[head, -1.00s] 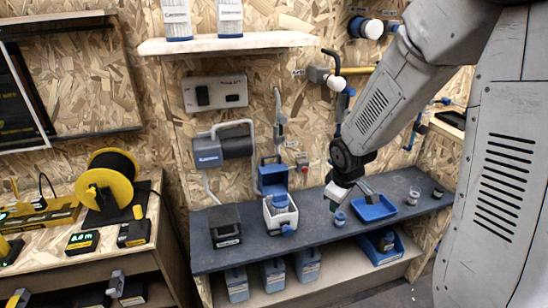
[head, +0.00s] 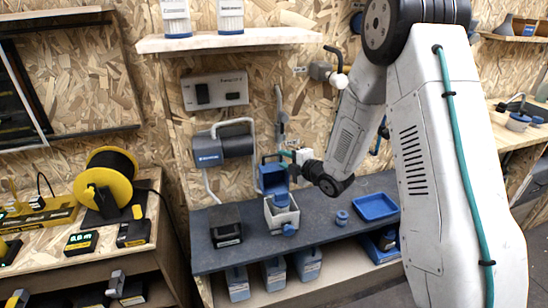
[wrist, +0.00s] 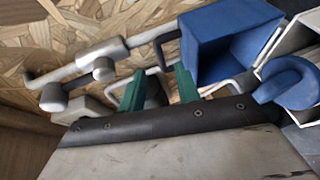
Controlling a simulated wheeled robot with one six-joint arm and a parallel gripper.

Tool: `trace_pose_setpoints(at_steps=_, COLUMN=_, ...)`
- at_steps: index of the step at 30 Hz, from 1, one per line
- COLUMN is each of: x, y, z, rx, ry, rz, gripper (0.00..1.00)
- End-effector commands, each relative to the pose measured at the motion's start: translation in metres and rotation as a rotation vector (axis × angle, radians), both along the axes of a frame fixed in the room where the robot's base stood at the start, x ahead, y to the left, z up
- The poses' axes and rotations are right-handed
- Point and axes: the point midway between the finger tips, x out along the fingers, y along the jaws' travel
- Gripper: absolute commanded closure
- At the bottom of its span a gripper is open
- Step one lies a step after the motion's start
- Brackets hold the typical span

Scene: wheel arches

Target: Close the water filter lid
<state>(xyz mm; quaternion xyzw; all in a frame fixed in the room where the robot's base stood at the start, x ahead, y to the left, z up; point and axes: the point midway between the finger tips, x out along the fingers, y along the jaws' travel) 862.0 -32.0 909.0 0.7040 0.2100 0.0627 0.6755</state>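The water filter is a white box (head: 283,218) on the dark bench, with a blue tap on its front and a blue part inside its open top. Its blue lid (head: 273,177) stands raised at the back, so the filter is open. The lid also shows in the wrist view (wrist: 232,42) as a hollow blue box. My gripper (head: 288,154) is beside the upper right of the lid in the head view. In the wrist view its green fingers (wrist: 160,90) are apart with nothing held between them. The right finger is close to the lid; I cannot tell whether they touch.
Grey pipes and a valve (wrist: 95,65) are on the chipboard wall near my fingers. A blue-grey wall unit (head: 222,148) hangs left of the lid. A dark box (head: 224,224) stands left of the filter. A small blue-topped jar (head: 342,218) and a blue tray (head: 375,206) lie right.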

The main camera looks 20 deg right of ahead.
Motion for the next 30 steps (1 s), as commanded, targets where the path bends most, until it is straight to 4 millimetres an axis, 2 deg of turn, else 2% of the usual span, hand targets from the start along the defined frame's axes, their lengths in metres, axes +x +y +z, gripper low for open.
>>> trace_pose_setpoints(at_steps=3, x=0.019, y=0.010, z=-0.005, rx=0.000, ry=0.001, rz=0.003, gripper=0.67)
trace_pose_setpoints(at_steps=9, x=0.041, y=0.019, z=-0.010, rx=0.001, ry=0.002, rz=0.003, gripper=0.67)
trace_pose_setpoints(at_steps=20, x=0.047, y=0.023, z=-0.011, rx=0.001, ry=0.004, rz=0.003, gripper=0.67)
trace_pose_setpoints(at_steps=24, x=0.047, y=0.023, z=-0.011, rx=0.001, ry=0.004, rz=0.003, gripper=1.00)
trace_pose_setpoints(at_steps=30, x=0.046, y=0.026, z=-0.011, rx=0.001, ry=0.002, rz=0.005, gripper=1.00)
